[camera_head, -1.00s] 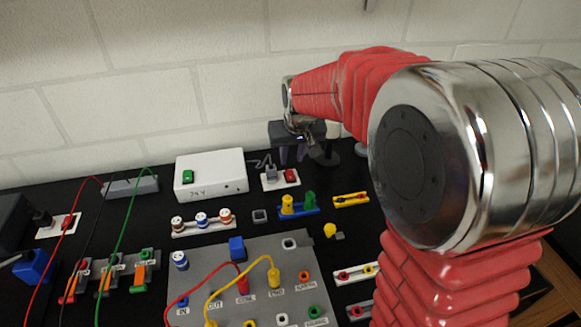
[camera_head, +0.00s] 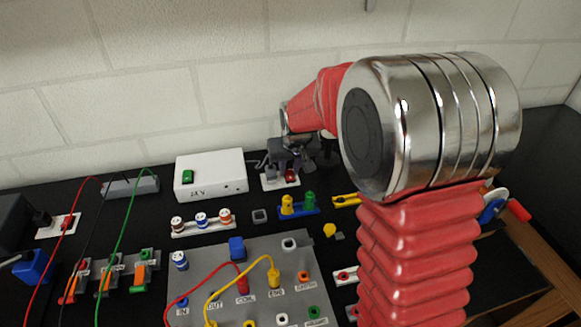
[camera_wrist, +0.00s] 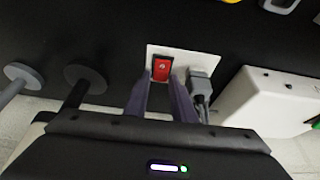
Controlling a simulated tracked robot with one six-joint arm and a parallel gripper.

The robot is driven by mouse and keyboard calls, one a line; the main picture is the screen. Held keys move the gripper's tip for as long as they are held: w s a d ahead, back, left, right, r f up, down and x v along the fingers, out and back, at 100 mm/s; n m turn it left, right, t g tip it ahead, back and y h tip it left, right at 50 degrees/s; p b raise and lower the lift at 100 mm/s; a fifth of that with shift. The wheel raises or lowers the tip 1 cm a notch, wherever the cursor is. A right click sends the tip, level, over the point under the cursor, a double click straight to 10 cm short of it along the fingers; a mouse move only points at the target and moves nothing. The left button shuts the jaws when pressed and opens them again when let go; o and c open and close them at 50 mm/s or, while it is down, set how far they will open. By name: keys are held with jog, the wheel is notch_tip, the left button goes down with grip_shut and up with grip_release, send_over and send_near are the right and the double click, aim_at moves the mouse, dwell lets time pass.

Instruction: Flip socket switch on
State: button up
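A white socket plate (camera_head: 267,184) with a red switch (camera_head: 291,175) sits against the back of the black bench. The wrist view shows the plate (camera_wrist: 180,53) with the red rocker switch (camera_wrist: 161,70) on its left and a grey plug (camera_wrist: 201,85) with cable on its right. My gripper (camera_wrist: 162,88) is open, with nothing held. Its two dark fingers lie either side of the red switch in the wrist view; I cannot tell whether they touch it. In the head view my gripper (camera_head: 284,162) is above the socket and partly covers it.
A white power box (camera_head: 210,174) with a green switch stands left of the socket. Blue, yellow and green connectors (camera_head: 298,206) sit in front. A grey panel (camera_head: 215,262) with red and yellow leads lies nearer. Another socket (camera_head: 55,227) is at far left.

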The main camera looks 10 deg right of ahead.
grip_shut()
jog(key=shift+w+g, duration=0.1)
jog(key=shift+g, duration=0.2)
jog(key=shift+w+f+g, duration=0.1)
jog(key=shift+w+g, duration=0.1)
jog(key=shift+g, duration=0.5)
jog(key=shift+w+g, duration=0.2)
jog(key=shift+g, duration=0.5)
jog(key=shift+o, duration=0.7)
grip_release()
